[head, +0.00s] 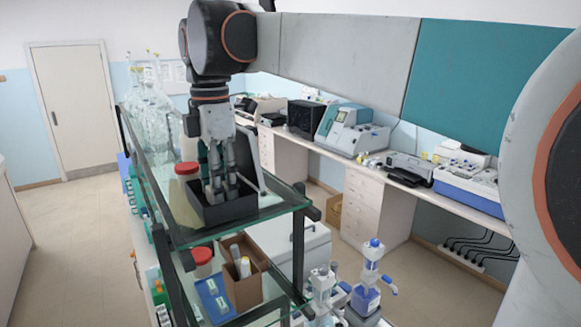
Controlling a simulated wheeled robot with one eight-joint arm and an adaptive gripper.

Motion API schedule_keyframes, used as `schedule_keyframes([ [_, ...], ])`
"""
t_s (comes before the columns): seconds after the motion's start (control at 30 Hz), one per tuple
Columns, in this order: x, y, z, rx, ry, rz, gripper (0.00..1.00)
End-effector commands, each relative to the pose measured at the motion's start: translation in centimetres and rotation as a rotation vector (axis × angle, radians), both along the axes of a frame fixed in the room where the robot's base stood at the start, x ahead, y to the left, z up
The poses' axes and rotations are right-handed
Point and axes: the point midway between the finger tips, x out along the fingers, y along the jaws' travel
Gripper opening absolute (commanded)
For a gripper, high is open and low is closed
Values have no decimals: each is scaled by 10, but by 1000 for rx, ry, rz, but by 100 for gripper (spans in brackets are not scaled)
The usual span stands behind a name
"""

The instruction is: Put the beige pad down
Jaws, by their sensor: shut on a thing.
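My gripper (222,190) points straight down over a dark open-topped box (225,213) on the upper glass shelf. Its fingertips are low, at or inside the box's rim. Whether the pad touches the box floor cannot be told.
A jar with a red lid (186,170) stands close left of the box. A dark upright panel (249,165) is just behind it. A brown carton (243,285) sits on the shelf below.

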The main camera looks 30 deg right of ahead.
Motion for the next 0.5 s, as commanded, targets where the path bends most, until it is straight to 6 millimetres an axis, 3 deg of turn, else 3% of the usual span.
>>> schedule_keyframes([
  [0.37,-2,0,-5,0,0,-1,13],
  [0.4,-2,0,-5,0,0,-1,40],
  [0.47,-2,0,-4,0,0,-1,54],
  [0.5,-2,0,-4,0,0,0,56],
])
